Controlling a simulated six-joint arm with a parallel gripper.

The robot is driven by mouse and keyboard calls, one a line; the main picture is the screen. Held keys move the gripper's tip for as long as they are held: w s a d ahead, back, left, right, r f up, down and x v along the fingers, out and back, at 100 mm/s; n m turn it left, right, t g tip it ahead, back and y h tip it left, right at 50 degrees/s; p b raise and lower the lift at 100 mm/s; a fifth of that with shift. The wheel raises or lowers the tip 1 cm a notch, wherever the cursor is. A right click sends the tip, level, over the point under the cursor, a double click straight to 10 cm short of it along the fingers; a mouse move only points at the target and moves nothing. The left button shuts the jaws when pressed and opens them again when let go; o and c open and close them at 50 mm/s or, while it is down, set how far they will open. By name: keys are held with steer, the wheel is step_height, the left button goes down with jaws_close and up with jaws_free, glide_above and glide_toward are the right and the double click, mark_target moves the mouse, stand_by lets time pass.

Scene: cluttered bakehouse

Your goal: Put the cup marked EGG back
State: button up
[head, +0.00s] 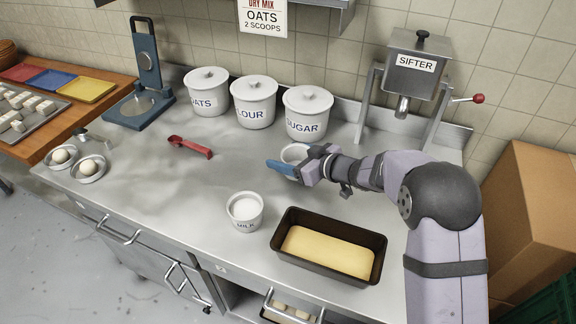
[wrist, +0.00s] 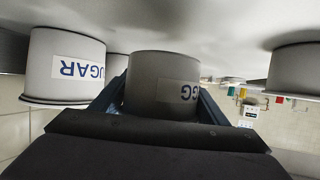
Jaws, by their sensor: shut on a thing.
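The cup marked EGG (wrist: 162,85) is between my gripper's blue fingers in the wrist view, its label upside down and partly cut off as "GG". In the head view the pale cup (head: 294,153) shows at my gripper (head: 290,167), in front of the SUGAR canister, partly hidden by the fingers. My gripper is shut on the cup. Whether the cup touches the counter cannot be told.
Canisters marked OATS (head: 207,92), FLOUR (head: 254,103) and SUGAR (head: 307,114) line the back. A MILK cup (head: 245,211), a loaf tin (head: 283,252), a red scoop (head: 190,147) and the sifter (head: 413,75) stand around.

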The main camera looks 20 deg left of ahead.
steer(key=shift+f, duration=1.8)
steer(key=shift+f, duration=0.15)
steer(key=o, duration=1.2)
steer(key=shift+d+r, duration=0.15)
steer(key=shift+r, duration=0.05)
steer(key=b+v, duration=0.1)
steer(key=v, duration=1)
steer(key=shift+s+d+r, duration=0.1)
steer(key=shift+s+d, duration=0.15)
steer(key=shift+d, duration=0.05)
